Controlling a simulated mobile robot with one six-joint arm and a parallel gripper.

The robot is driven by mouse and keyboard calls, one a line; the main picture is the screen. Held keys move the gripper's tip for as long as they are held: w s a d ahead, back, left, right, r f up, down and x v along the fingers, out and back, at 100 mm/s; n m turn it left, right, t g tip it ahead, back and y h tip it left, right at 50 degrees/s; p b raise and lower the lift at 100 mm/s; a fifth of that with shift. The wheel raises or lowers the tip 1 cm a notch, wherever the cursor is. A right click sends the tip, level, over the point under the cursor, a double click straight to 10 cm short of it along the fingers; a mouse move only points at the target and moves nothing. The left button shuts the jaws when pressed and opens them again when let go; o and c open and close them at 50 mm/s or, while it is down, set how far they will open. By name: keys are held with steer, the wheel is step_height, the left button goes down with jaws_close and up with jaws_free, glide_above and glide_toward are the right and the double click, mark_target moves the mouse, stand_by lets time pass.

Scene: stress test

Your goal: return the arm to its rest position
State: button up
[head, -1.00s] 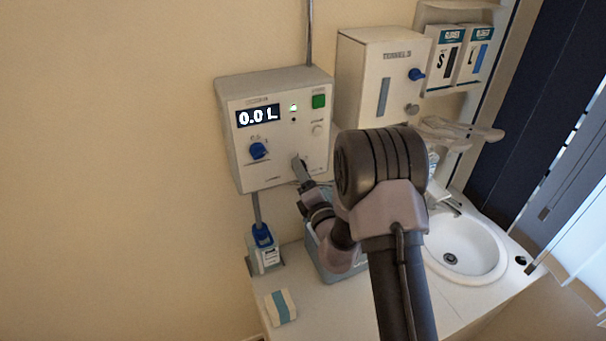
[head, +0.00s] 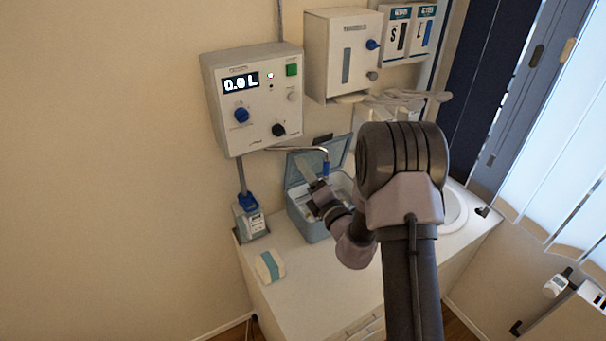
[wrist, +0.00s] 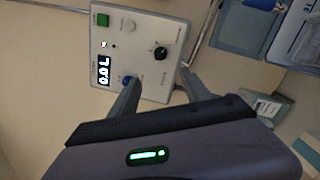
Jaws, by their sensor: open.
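My gripper (head: 311,176) is in front of the open blue-grey box on the counter in the head view, below and right of the dosing unit. In the wrist view my gripper (wrist: 158,92) shows two fingers spread apart with nothing between them. The white dosing unit (head: 258,125) on the wall has a display reading 0.0 L, a green button, a blue knob and a black knob. It also shows turned on its side in the wrist view (wrist: 140,35), beyond the fingertips. My arm covers part of the sink.
The lidded box (head: 309,223) stands open on the white counter (head: 315,280), with a bent pipe spout (head: 326,165) above it. A bottle (head: 251,218) stands left, a sponge (head: 269,267) in front. The sink (head: 454,210) is at right. The wall at left is clear.

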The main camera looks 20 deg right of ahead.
steer(key=s+a+r+n+g+y+b, duration=0.1)
steer(key=s+a+n+g+y+b, duration=0.2)
steer(key=a+n+y+b, duration=0.3)
steer(key=s+a+r+n+g+y+b, duration=0.1)
steer(key=s+a+n+g+y+b, duration=0.25)
steer(key=a+n, duration=0.45)
steer(key=s+a+f+n+g+b, duration=0.35)
steer(key=s+a+n, duration=0.2)
steer(key=s, duration=0.25)
steer(key=s+a+f+n+g+b, duration=0.3)
steer(key=s+a+n+g+b, duration=0.15)
steer(key=s+n, duration=0.2)
steer(key=s+d+f+n+g+h+b, duration=0.2)
steer(key=s+d+f+n+h+b, duration=0.25)
steer(key=s+f+n+b, duration=0.6)
steer(key=s+d+f+n+t+h+b, duration=0.3)
steer(key=s+d+f+n+h, duration=0.2)
steer(key=d, duration=0.5)
steer(key=shift+s+n+h, duration=0.15)
steer(key=shift+n+h, duration=0.5)
steer(key=shift+h, duration=0.05)
steer(key=shift+f, duration=0.15)
